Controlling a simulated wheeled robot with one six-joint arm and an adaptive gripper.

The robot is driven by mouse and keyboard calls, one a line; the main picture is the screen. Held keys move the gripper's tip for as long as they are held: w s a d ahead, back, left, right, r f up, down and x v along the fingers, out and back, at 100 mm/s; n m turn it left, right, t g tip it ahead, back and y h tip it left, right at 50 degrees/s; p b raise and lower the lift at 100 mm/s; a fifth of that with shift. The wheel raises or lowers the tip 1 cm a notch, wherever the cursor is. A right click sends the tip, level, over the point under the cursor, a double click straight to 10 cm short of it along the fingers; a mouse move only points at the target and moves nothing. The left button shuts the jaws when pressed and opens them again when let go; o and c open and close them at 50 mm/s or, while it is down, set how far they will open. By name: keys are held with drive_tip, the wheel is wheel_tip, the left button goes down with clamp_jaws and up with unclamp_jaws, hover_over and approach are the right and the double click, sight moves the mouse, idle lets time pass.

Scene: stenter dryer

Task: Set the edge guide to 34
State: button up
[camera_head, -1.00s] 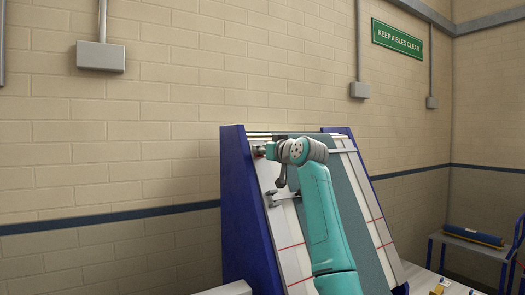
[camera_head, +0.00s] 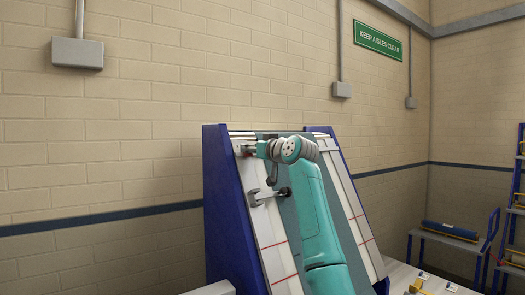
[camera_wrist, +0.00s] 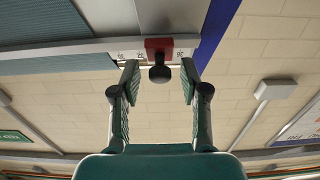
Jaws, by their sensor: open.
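The edge guide is a red block (camera_wrist: 179,42) with a black knob (camera_wrist: 159,73), on a pale scale strip (camera_wrist: 130,55) in the wrist view. Small upside-down numbers flank the block; they are too blurred to read surely. My gripper (camera_wrist: 160,84) is open, with one finger on each side of the knob. Its fingertips reach about level with the knob, and gaps show on both sides. In the head view my gripper end is small and partly hidden, near the top left of the sloping panel (camera_head: 271,240).
Blue side frames (camera_head: 220,205) bound the panel. A grey bracket (camera_head: 256,199) sticks out on its left strip, below my wrist. A brick wall (camera_head: 130,120) stands behind. A low bench (camera_head: 450,240) with a blue roll is at right.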

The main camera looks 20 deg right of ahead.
drive_tip(key=v, duration=1.1)
drive_tip(key=shift+s, duration=0.15)
drive_tip(key=shift+d, duration=0.1)
